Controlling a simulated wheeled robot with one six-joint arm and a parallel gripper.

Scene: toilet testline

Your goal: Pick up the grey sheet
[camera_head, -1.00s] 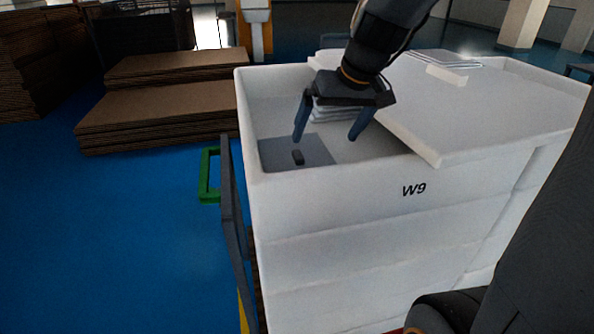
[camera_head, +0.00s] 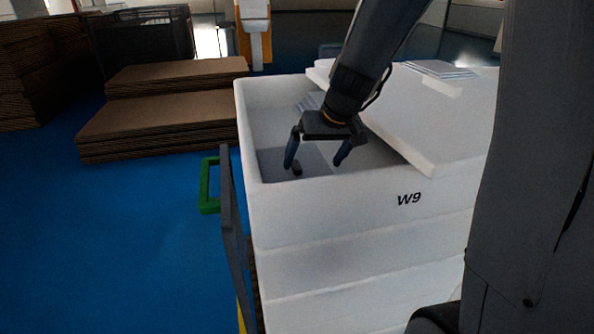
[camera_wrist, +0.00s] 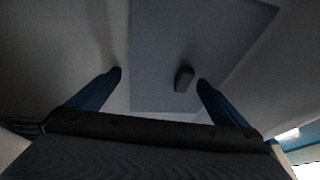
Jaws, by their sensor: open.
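The grey sheet (camera_head: 272,160) lies flat in the near left part of the white bin (camera_head: 330,220) marked W9. A small dark block-shaped handle (camera_head: 297,169) stands on it. My gripper (camera_head: 315,164) is open and points down into the bin over the sheet. In the wrist view the sheet (camera_wrist: 165,50) shows ahead of the fingers, with the dark handle (camera_wrist: 184,79) between the open fingertips (camera_wrist: 160,80), nearer the right one. The fingers look apart from the handle. My gripper covers part of the sheet in the head view.
A white lid board (camera_head: 440,115) lies askew over the right part of the bin, with grey sheets (camera_head: 438,69) on top. Pale stacked pieces (camera_head: 311,101) sit inside behind my gripper. Brown board stacks (camera_head: 160,120) and a green frame (camera_head: 207,186) stand left of the bin.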

